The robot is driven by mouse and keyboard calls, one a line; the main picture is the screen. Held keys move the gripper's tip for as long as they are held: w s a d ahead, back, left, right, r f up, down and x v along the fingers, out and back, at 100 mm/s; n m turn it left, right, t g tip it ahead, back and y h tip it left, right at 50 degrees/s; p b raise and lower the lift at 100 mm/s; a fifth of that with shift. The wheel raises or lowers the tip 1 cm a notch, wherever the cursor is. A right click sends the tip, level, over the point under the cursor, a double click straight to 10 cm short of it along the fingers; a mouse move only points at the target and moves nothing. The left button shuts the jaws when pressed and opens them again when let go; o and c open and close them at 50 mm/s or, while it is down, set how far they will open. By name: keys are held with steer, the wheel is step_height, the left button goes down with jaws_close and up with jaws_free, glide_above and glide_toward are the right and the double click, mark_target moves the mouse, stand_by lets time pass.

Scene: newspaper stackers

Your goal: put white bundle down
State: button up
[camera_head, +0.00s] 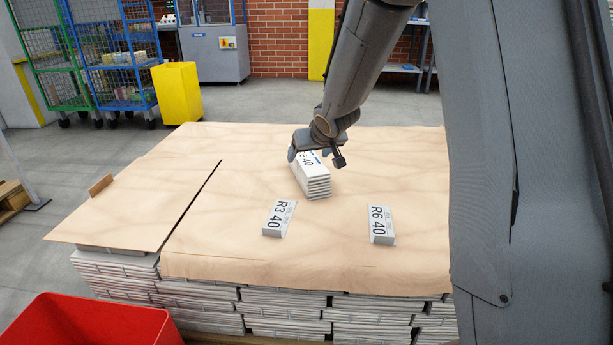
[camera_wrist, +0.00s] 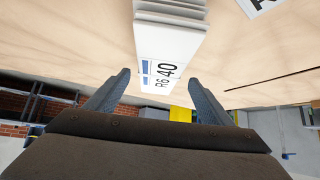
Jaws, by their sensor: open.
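The white bundle (camera_head: 311,176) is a stack of white papers with a printed top reading "40". It rests on the brown sheet (camera_head: 340,260) that covers the stacked newspapers. My gripper (camera_head: 317,160) is at the bundle's far end, with one finger on each side. In the wrist view the same bundle (camera_wrist: 172,45) shows its label "R6 40" between the spread fingers of my gripper (camera_wrist: 158,92). The fingers stand apart from its sides. Part of the bundle's top is hidden by my gripper in the head view.
A red bin (camera_head: 90,322) stands front left, a yellow bin (camera_head: 178,92) behind. The sheet's right and front areas have free room.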

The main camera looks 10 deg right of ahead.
steer(key=b+x, duration=0.3)
steer(key=x, duration=0.4)
steer(key=shift+w+f+b, duration=0.1)
steer(key=shift+f+b, duration=0.25)
steer(key=shift+r, duration=0.1)
steer(key=c, duration=1.7)
steer(key=shift+r, duration=0.1)
jaws_close()
step_height(320, 180, up, 10)
steer(key=p, duration=1)
steer(key=shift+p, duration=0.35)
